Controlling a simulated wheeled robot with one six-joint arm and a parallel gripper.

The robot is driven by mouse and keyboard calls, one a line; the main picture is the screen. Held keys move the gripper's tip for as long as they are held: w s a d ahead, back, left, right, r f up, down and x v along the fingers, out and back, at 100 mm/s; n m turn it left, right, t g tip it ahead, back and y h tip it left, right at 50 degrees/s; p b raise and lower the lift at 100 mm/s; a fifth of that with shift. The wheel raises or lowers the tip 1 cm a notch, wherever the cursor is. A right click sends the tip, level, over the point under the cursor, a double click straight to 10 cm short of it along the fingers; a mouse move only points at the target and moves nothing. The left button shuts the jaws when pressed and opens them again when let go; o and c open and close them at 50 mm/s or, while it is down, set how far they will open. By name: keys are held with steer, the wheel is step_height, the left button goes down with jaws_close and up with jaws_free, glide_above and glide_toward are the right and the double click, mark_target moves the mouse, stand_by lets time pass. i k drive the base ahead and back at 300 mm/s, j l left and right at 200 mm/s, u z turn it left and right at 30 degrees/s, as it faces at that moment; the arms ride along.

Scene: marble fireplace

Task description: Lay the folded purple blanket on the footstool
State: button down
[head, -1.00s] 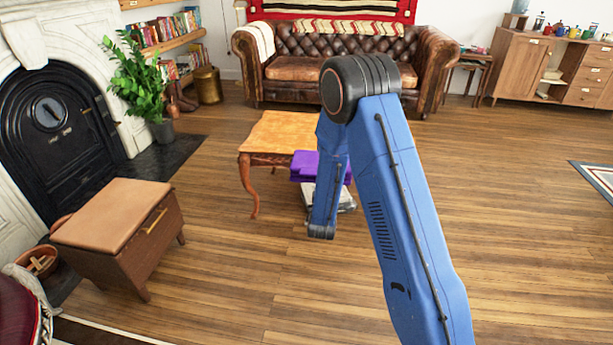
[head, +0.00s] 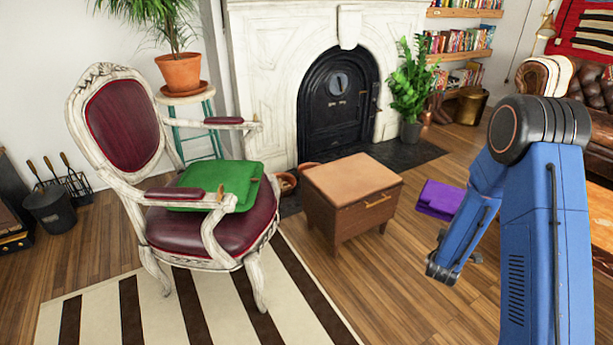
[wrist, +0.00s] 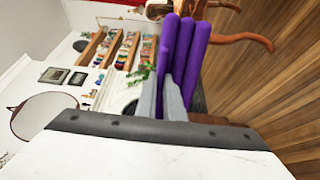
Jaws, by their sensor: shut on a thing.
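The folded purple blanket (head: 440,198) is held up off the floor to the left of my blue arm in the head view. In the wrist view the blanket (wrist: 185,50) shows as upright folded layers between the grey fingers of my gripper (wrist: 170,98), which is shut on it. The gripper itself is hidden by my arm in the head view. The footstool (head: 350,182), a dark brown box with a flat tan top and a handle on its front, stands left of the blanket. Its top is bare, and the blanket is apart from it.
The fireplace (head: 340,95) and a potted plant (head: 408,85) are behind. The wood floor before the footstool is clear.

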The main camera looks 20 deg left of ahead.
mark_target(351, 175)
steer(key=i+l+u, duration=0.95)
steer(key=l, duration=0.2)
steer(key=i+l, duration=0.1)
steer(key=l, duration=0.4)
steer(key=i, duration=0.05)
